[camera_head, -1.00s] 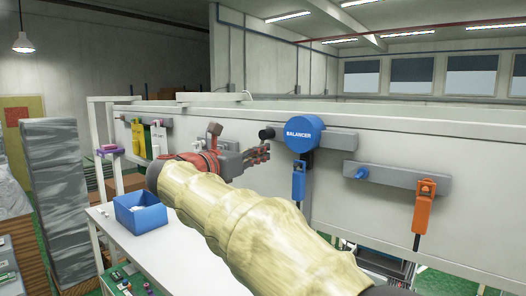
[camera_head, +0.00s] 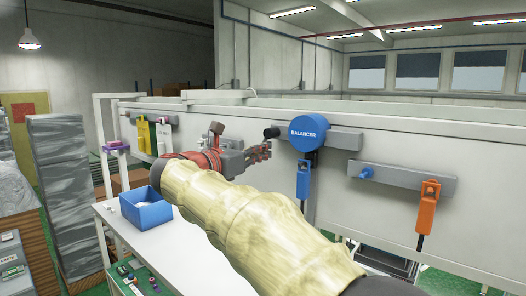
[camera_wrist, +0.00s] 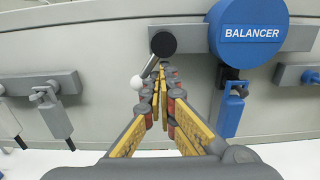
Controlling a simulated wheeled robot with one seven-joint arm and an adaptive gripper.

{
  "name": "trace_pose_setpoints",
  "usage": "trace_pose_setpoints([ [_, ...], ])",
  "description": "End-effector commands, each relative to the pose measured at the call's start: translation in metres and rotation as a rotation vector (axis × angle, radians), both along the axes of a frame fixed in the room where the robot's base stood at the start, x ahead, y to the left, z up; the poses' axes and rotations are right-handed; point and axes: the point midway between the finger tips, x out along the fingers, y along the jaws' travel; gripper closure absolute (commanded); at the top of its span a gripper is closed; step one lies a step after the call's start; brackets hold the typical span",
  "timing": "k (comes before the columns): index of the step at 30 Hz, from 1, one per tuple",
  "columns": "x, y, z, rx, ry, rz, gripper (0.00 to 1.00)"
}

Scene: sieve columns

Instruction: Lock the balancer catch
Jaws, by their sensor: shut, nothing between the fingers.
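The balancer is a blue drum (camera_head: 309,132) marked BALANCER on a grey wall bracket, and it also shows in the wrist view (camera_wrist: 250,38). Left of it on the same bracket is a black round knob (camera_head: 271,132), seen larger in the wrist view (camera_wrist: 163,44). A short lever runs down and left from this knob to a white ball end (camera_wrist: 137,82). My gripper (camera_head: 264,151) is shut and empty, just below the knob. In the wrist view its fingertips (camera_wrist: 161,78) lie just right of the white ball; contact cannot be told. The lever is partly hidden in the head view.
A blue tool (camera_head: 303,182) hangs under the balancer. An orange tool (camera_head: 428,208) hangs from a bracket on the right. Yellow and white tools hang at the left. A blue bin (camera_head: 146,211) stands on the white table (camera_head: 150,243) below.

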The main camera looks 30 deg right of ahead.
Motion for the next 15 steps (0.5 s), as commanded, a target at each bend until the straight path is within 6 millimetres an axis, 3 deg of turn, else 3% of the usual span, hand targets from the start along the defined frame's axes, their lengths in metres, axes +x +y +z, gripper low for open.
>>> trace_pose_setpoints([
  [15, 0.0082, 0.0031, 0.0021, 0.000, 0.000, 0.001, 1.00],
])
